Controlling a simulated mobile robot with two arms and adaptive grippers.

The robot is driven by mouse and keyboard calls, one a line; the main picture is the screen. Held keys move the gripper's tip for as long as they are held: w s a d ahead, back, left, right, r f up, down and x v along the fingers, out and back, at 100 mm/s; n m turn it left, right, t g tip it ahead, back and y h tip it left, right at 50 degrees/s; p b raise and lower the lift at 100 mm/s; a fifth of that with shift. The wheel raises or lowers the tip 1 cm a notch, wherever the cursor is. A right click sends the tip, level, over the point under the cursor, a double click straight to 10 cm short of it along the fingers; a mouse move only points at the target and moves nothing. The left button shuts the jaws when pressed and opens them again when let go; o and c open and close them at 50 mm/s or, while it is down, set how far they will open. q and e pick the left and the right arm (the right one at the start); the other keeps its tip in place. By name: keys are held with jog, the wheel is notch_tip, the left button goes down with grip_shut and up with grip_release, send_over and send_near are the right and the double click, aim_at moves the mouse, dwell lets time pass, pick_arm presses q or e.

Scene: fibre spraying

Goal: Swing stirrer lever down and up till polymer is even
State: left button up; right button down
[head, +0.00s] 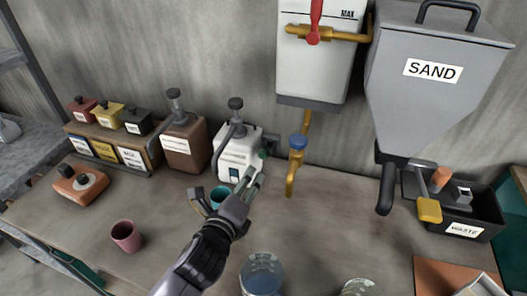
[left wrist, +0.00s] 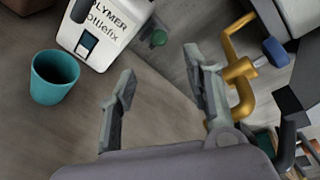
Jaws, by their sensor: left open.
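The white polymer container (head: 237,150) stands on the counter against the wall, with a dark pump top. Its lettering shows in the left wrist view (left wrist: 103,28). A small green knob (left wrist: 158,38) on a dark mount sticks out at its right side; it also shows in the head view (head: 264,153). I cannot tell how far the lever is swung. My left gripper (head: 252,180) is open and empty, just in front of the container's lower right side. Its two fingers (left wrist: 163,80) are apart in the left wrist view, short of the knob. My right gripper is not in view.
A teal cup (left wrist: 54,78) stands in front of the container, close to my left gripper. A brass tap (head: 293,172) stands right of it. A brown container (head: 184,143) is to the left. A pink cup (head: 126,236) and a glass beaker (head: 262,275) are nearer.

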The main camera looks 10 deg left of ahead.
aim_at(262, 157)
pick_arm(q)
jog(key=p+x, duration=0.2)
jog(key=x, duration=1.2)
jog(key=shift+f, duration=0.15)
jog(key=shift+w+f, duration=0.1)
jog(key=shift+w, duration=0.2)
jog(key=shift+w+d+f, duration=0.1)
jog(key=shift+w, duration=0.15)
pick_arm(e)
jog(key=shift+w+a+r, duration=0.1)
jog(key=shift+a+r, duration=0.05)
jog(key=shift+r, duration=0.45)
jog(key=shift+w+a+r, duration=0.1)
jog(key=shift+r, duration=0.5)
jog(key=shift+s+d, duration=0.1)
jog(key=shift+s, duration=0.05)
pick_arm(q)
grip_shut()
